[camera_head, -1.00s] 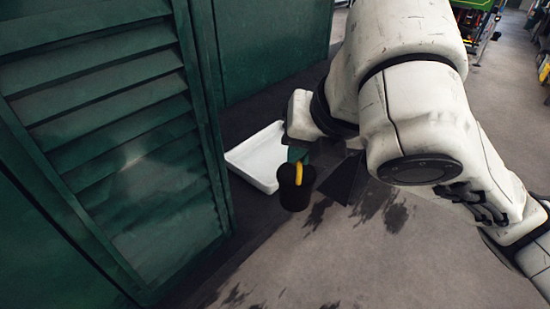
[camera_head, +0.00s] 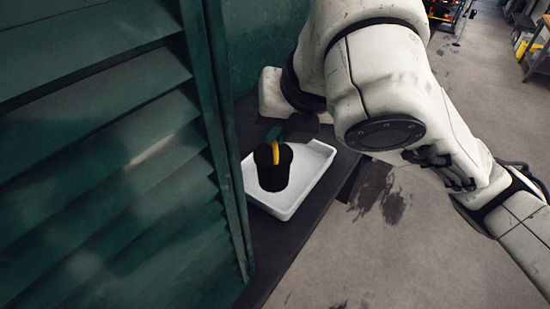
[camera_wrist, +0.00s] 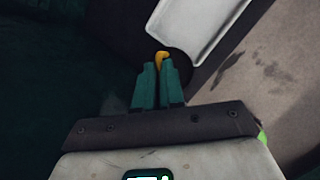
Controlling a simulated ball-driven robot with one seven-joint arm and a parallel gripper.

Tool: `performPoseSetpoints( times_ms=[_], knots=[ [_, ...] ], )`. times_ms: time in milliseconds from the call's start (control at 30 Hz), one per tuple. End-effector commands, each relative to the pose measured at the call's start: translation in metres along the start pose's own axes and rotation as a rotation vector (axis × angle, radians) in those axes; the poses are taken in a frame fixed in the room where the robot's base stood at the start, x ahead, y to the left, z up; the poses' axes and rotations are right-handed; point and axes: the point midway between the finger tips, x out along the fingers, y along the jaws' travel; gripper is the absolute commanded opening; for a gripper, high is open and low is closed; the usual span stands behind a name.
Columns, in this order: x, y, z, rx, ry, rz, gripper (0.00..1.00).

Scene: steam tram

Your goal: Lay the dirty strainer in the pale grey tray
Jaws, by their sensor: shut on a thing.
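The dirty strainer (camera_head: 272,180) is a black, cup-shaped piece with a yellow handle; it hangs upright below my gripper. My gripper (camera_head: 276,137) is shut on the yellow handle, and its teal fingers pinch it in the wrist view (camera_wrist: 160,70). The pale grey tray (camera_head: 312,168) is shallow and rectangular, lying on a dark ledge. In the head view the strainer overlaps the tray's left part. In the wrist view the tray (camera_wrist: 205,25) lies beyond the strainer, at upper right. I cannot tell the strainer's height above it. The tray looks empty otherwise.
A green louvred panel (camera_head: 100,150) stands close on the left, and a green wall (camera_head: 250,40) rises behind the tray. The dark ledge (camera_head: 268,262) ends at the grey floor (camera_head: 400,255), which has dark stains. Open floor lies to the right.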

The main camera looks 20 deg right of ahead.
Motion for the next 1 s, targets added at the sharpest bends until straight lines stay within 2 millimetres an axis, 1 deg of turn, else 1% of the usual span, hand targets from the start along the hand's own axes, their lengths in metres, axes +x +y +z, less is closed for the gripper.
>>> performPoseSetpoints(
  times_ms=[167, 467, 500, 600, 700, 1000],
  knots=[
    [0.022, -0.012, 0.015, 0.008, 0.007, 0.001, 0.0],
    [0.068, -0.045, 0.062, 0.006, 0.003, -0.004, 0.0],
    [0.079, -0.049, 0.061, 0.006, 0.005, -0.003, 0.0],
    [0.098, -0.057, 0.066, 0.004, 0.004, -0.002, 0.0],
    [0.112, -0.064, 0.069, 0.003, 0.003, -0.002, 0.0],
    [0.132, -0.073, 0.073, 0.002, 0.002, -0.001, 0.0]
  ],
)
